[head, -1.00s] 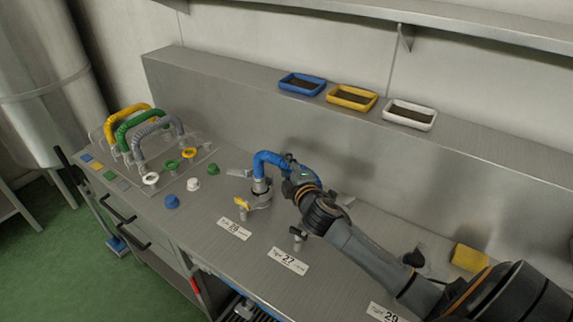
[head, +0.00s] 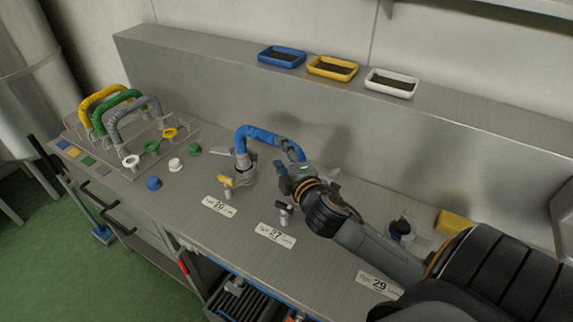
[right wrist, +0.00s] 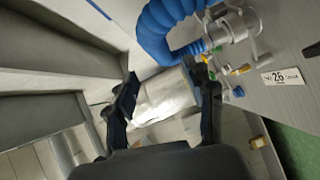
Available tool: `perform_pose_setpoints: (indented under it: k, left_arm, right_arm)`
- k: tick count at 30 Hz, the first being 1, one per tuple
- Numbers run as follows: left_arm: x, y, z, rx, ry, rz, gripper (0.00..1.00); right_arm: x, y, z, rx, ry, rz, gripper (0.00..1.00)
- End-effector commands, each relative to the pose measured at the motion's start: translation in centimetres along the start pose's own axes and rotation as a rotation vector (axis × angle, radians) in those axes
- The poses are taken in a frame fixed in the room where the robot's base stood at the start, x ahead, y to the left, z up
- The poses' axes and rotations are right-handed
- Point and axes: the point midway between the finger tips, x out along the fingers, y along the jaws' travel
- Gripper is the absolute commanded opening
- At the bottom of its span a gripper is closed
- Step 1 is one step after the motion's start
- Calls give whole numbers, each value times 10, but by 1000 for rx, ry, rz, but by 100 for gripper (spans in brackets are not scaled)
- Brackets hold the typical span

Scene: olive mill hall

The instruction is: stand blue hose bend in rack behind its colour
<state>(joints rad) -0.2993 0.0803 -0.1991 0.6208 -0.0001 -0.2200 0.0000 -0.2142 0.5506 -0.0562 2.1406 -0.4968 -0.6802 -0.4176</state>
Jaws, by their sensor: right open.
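The blue hose bend (head: 262,137) stands as an arch on the bench, its left end at a metal fitting (head: 243,172). Its right end is partly hidden by my right gripper (head: 291,172). That gripper is open, close to the right end; I cannot tell if it touches. The clear rack (head: 133,172) at the left holds yellow, green and grey bends. A blue colour tile (head: 62,145) lies at its left front. My left gripper is out of view.
Blue (head: 282,57), yellow (head: 332,68) and white (head: 391,83) trays stand on the ledge. Loose caps, including a blue one (head: 154,183), lie between rack and fitting. Small valves stand along the front near the number labels. A yellow block (head: 455,221) lies at the right.

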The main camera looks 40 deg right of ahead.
Motion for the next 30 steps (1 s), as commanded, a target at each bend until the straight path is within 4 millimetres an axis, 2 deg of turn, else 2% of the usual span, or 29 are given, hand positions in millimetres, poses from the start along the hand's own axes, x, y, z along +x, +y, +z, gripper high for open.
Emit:
perform_pose_setpoints:
  k: [3, 9, 30]
  left_arm:
    - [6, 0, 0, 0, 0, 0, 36]
    - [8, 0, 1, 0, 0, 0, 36]
    - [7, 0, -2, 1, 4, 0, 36]
  right_arm:
    - [-19, -2, 1, 0, -1, -1, 53]
    - [-33, 0, 0, 0, 0, 1, 53]
    - [-33, 0, 0, 1, 0, 0, 53]
